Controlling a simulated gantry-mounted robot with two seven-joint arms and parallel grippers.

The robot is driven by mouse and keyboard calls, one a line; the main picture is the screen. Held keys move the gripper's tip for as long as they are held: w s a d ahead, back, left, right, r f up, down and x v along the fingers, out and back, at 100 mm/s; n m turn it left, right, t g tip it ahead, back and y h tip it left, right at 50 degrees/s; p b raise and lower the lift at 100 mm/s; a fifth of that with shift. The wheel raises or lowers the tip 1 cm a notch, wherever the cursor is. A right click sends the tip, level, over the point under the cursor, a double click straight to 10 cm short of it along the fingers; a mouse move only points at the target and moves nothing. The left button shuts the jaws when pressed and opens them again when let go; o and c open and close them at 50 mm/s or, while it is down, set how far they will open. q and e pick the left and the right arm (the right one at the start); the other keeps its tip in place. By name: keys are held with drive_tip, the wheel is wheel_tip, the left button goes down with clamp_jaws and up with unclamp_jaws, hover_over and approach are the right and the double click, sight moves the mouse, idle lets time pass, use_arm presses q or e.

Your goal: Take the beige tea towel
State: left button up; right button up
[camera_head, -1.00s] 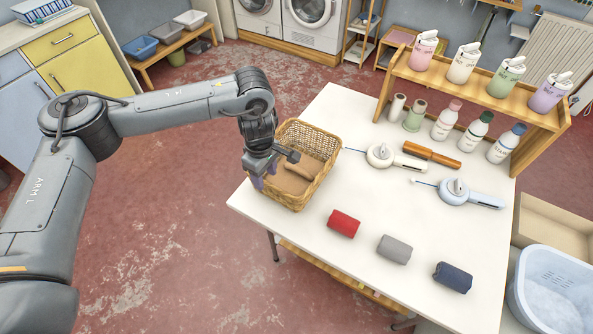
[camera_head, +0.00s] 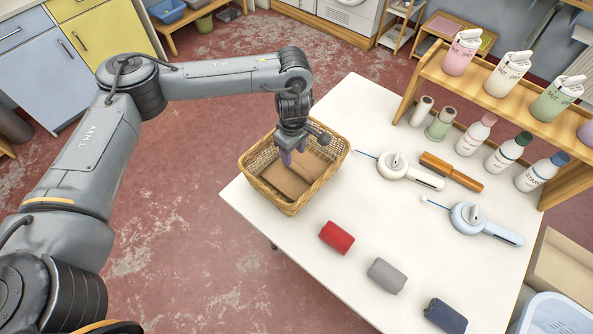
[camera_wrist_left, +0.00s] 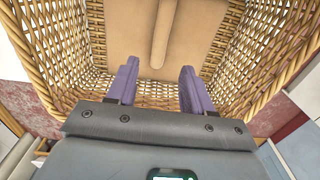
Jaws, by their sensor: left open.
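The beige tea towel (camera_head: 284,181) appears as tan cloth lying in the wicker basket (camera_head: 262,196) at the table's left corner. In the left wrist view the tan cloth (camera_wrist_left: 125,32) shows a raised ridge along its middle; I cannot tell the cloth's edges from the basket floor. My left gripper (camera_head: 293,157) points down over the basket's inside. Its purple fingers are apart with nothing between them, and in the left wrist view the open gripper (camera_wrist_left: 160,67) lines up with the ridge. My right gripper is not in view.
Several bottles and a wooden shelf (camera_head: 487,88) stand farther right.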

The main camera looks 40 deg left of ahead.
sight(293, 165)
use_arm(q)
drive_tip(key=shift+a+f, duration=0.15)
drive_tip(key=shift+f, duration=2.85)
drive_tip(key=shift+w, duration=0.1)
clamp_jaws()
